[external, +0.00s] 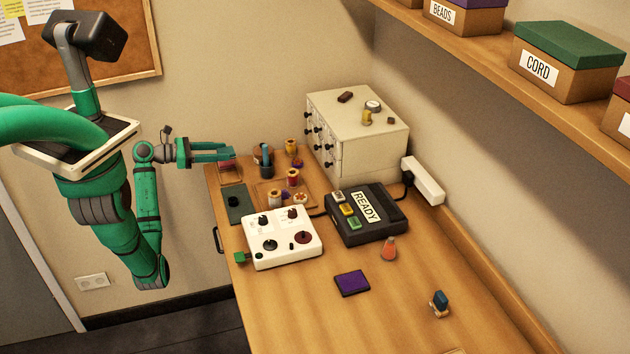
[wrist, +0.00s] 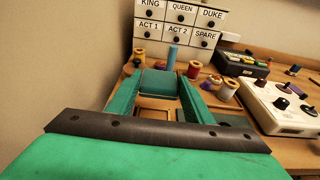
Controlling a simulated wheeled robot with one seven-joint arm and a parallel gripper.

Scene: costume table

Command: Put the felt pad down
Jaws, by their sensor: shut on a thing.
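My gripper (external: 231,153) is shut on a flat teal square, which I take as the felt pad (wrist: 160,82). The pad sits between the two green fingers in the wrist view, near their tips. In the external view the fingers mostly hide the pad. The gripper is over the far left corner of the wooden table (external: 290,320). A small wooden-framed tray (wrist: 155,113) shows below and between the fingers. I cannot tell how high the pad is above the surface.
Thread spools (external: 293,177) and a cup (external: 263,160) stand close to the right of the gripper. A drawer cabinet (external: 340,155) is behind them. A dark green mat (external: 237,203), a white control box (external: 283,238) and a black READY box (external: 366,226) lie nearer. A purple square (external: 352,283) lies in front.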

